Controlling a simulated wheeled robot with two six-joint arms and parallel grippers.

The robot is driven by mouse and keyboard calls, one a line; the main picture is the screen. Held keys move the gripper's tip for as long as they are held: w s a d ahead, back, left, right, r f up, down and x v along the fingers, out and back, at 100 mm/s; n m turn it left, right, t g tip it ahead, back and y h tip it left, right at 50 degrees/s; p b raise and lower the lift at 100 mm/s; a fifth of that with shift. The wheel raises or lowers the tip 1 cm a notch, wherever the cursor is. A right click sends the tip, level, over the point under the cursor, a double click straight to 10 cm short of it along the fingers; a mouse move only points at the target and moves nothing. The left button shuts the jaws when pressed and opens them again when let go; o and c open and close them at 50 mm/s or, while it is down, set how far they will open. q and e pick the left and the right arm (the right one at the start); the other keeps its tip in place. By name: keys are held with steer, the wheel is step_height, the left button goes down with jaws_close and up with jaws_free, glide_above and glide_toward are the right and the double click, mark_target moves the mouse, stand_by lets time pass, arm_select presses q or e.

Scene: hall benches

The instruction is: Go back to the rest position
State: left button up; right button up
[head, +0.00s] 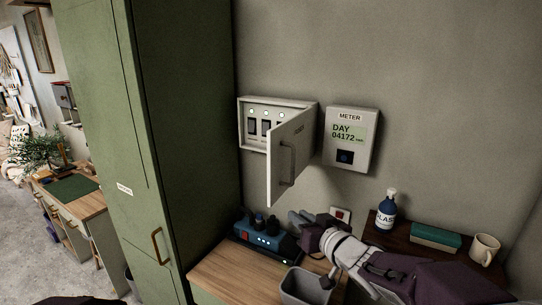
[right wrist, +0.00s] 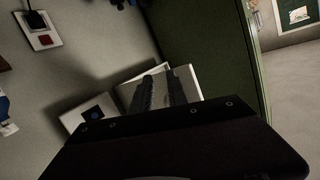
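My right gripper (head: 298,217) is in front of the wall, below the open cabinet door, with my right arm coming in from the lower right. Its two fingers (right wrist: 160,92) also show in the right wrist view, a little apart with nothing seen between them. The white wall cabinet (head: 243,127) stands open, its door (head: 290,158) swung outward. Several switches show inside. The gripper looks apart from the door handle (head: 287,163). My left gripper is not in view.
A meter (head: 350,138) hangs right of the cabinet. Below are a blue device with lights (head: 262,240), a grey bin (head: 305,287), a wall switch (head: 341,214), a bottle (head: 387,211), a teal box (head: 435,237) and a mug (head: 484,249). A tall green cupboard (head: 170,120) stands left.

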steer(key=s+d+f+m+g+h, duration=0.1)
steer(key=s+d+f+g+h, duration=0.1)
steer(key=f, duration=0.5)
steer(key=s+d+f+m+g+h, duration=0.1)
steer(key=s+d+f+g+h, duration=0.15)
steer(key=f, duration=0.45)
steer(key=s+f+g, duration=0.4)
steer(key=s+f, duration=0.1)
steer(key=s, duration=0.4)
steer(key=s+f+g, duration=0.5)
steer(key=s+f, duration=0.1)
steer(key=s, duration=0.3)
steer(key=shift+s+d+f, duration=0.15)
steer(key=shift+d+f, duration=0.05)
steer(key=shift+f, duration=0.05)
